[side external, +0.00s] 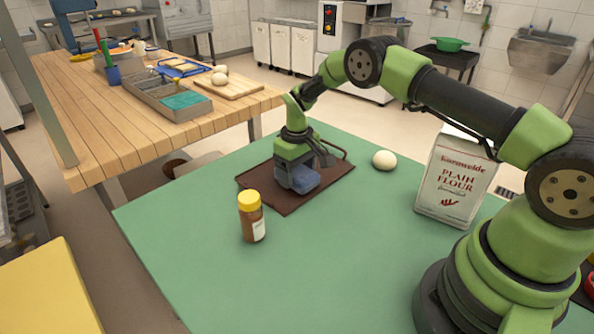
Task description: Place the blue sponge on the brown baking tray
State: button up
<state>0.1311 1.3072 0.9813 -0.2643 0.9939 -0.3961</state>
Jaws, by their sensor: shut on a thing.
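The blue sponge (302,182) is at the brown baking tray, low over its middle. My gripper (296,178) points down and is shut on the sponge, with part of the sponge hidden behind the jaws. I cannot tell whether the sponge's underside touches the tray. The brown baking tray (288,203) lies flat on the green table, with a raised handle at its far right edge. My gripper and wrist hide part of the tray's middle and far side.
A yellow-capped jar (251,217) stands just in front of the tray. A whitish round ball (384,160) and a flour bag (456,178) stand to the right, by my arm. The green table (330,265) is clear at the front. A wooden table (130,120) stands behind.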

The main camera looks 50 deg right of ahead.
jog(key=shift+f, duration=0.1)
jog(key=o, duration=0.9)
notch_tip(320, 180, up, 13)
notch_tip(320, 180, up, 8)
jog(key=t, duration=0.2)
send_over(297, 171)
jog(key=s+a, duration=0.2)
jog(key=s, duration=0.1)
jog(key=s+a+r+m+t, duration=0.2)
jog(key=s+a+r, duration=0.1)
jog(key=s+r, duration=0.45)
jog(key=s+a+t, duration=0.1)
jog(key=s, duration=0.4)
jog(key=s+a+r+m+t+y, duration=0.1)
jog(key=s, duration=0.5)
jog(key=s+a+m+t+y, duration=0.1)
jog(key=s, duration=0.5)
jog(key=shift+r, duration=0.25)
